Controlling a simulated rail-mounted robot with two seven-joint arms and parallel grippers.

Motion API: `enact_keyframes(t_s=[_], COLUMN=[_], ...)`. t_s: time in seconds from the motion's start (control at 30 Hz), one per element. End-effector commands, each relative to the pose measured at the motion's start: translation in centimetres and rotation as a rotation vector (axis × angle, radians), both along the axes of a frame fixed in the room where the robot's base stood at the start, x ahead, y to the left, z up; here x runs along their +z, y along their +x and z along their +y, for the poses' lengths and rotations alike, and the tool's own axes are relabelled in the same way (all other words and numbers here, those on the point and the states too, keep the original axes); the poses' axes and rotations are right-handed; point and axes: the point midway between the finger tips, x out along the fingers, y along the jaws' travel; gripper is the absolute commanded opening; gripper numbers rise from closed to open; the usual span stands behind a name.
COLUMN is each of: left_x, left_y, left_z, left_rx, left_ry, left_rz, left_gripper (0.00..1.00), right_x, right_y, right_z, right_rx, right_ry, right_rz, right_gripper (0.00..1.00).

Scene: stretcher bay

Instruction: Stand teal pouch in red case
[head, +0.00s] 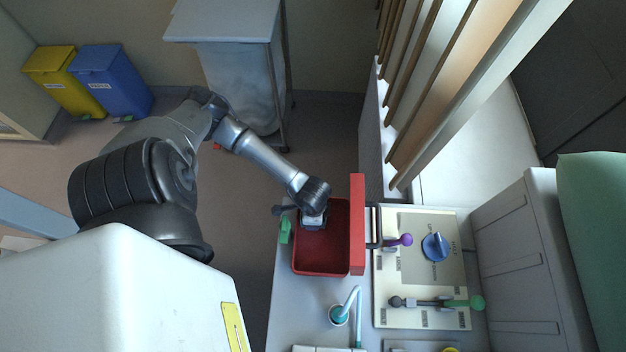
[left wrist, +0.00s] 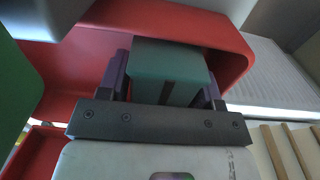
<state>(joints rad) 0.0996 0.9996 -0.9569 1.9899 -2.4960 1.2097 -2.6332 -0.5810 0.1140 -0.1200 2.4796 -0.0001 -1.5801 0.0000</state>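The red case (head: 320,272) lies open on the grey counter, with its lid (head: 357,225) standing up along its right side. My left gripper (head: 313,222) points down into the far part of the case. In the left wrist view its two purple fingers (left wrist: 165,85) are shut on the teal pouch (left wrist: 170,62), one on each side. Red case walls (left wrist: 190,22) surround the pouch there. The pouch's lower end is hidden, so I cannot tell whether it touches the case floor. In the head view the arm hides the pouch. My right gripper is not in view.
A green object (head: 285,231) is just left of the case. A panel with a blue knob (head: 436,247), a purple-ended lever (head: 404,240) and a green-ended handle (head: 477,302) is right of the lid.

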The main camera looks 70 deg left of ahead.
Motion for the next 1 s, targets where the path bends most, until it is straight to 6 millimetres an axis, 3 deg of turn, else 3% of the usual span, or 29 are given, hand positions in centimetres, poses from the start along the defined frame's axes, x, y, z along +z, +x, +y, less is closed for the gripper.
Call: enact_keyframes(t_s=[0.2, 0.57, 1.0], left_x=[0.0, 0.6, 8.1], left_y=[0.0, 0.0, 0.1], left_z=[0.0, 0.0, 0.0], left_rx=[0.0, 0.0, -0.002], left_ry=[0.0, 0.0, 0.001], left_rz=[0.0, -0.001, -0.004], left_gripper=[0.8, 0.81, 0.81], right_x=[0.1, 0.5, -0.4], right_y=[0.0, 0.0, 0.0], right_z=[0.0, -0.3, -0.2], right_rx=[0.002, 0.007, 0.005], right_ry=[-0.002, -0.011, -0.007], right_rz=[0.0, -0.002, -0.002], right_gripper=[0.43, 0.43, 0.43])
